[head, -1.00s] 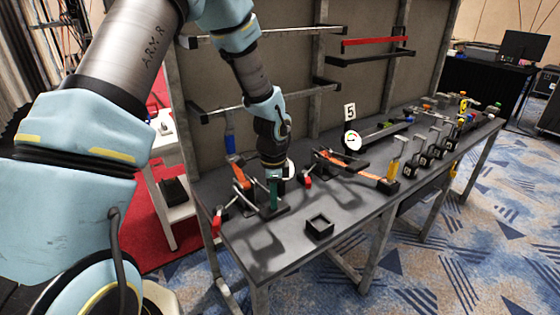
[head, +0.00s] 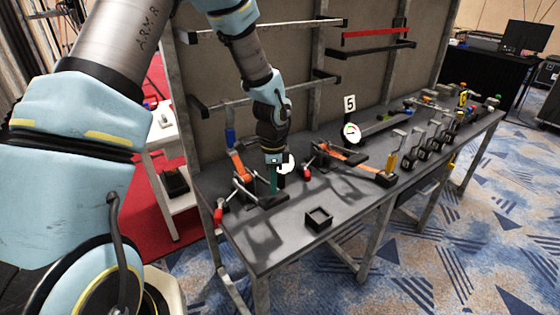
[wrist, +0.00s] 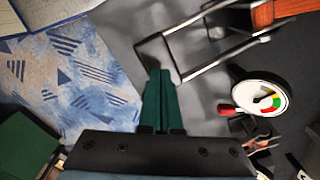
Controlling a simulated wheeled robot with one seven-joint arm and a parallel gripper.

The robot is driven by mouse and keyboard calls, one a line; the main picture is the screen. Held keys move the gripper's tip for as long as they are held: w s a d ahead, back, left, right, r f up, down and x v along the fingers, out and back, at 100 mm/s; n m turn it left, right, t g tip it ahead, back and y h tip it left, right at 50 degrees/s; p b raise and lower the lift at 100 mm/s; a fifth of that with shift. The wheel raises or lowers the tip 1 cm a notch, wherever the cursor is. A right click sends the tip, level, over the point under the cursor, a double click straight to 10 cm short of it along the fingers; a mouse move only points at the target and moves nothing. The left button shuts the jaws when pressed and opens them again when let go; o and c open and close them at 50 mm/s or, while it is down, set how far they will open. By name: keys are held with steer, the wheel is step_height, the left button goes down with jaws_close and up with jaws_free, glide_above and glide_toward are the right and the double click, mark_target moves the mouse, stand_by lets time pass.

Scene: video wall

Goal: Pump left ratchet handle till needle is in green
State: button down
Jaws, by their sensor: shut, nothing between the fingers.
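The left ratchet (head: 240,170) stands at the near left end of the grey table, with orange arms and red grips. My gripper (head: 273,182) is above and beside it, its green fingers pointing down. In the wrist view the shut, empty fingers (wrist: 160,100) reach to the dark end pad of a metal handle frame (wrist: 157,58); I cannot tell whether they touch it. A white round gauge (wrist: 262,97) with red, yellow and green sectors lies right of the fingers; its needle is too small to read surely. In the head view my gripper partly hides this gauge (head: 287,163).
A second orange ratchet (head: 345,158) stands to the right, with another gauge (head: 351,132) under a "5" sign (head: 349,104). Several upright levers (head: 405,148) stand farther right. A frame wall with bars rises behind.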

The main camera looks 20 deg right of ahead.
steer(key=shift+f, duration=0.15)
steer(key=shift+a+f+b, duration=0.1)
steer(key=shift+f+b, duration=3.3)
steer(key=shift+f, duration=1.55)
step_height(320, 180, up, 10)
steer(key=p, duration=0.8)
steer(key=shift+r, duration=0.2)
steer(key=shift+f, duration=0.1)
steer(key=shift+f, duration=0.1)
steer(key=shift+f+b, duration=3.6)
steer(key=shift+f, duration=1.5)
step_height(320, 180, up, 10)
steer(key=p, duration=0.8)
steer(key=shift+r, duration=0.25)
steer(key=shift+f, duration=0.1)
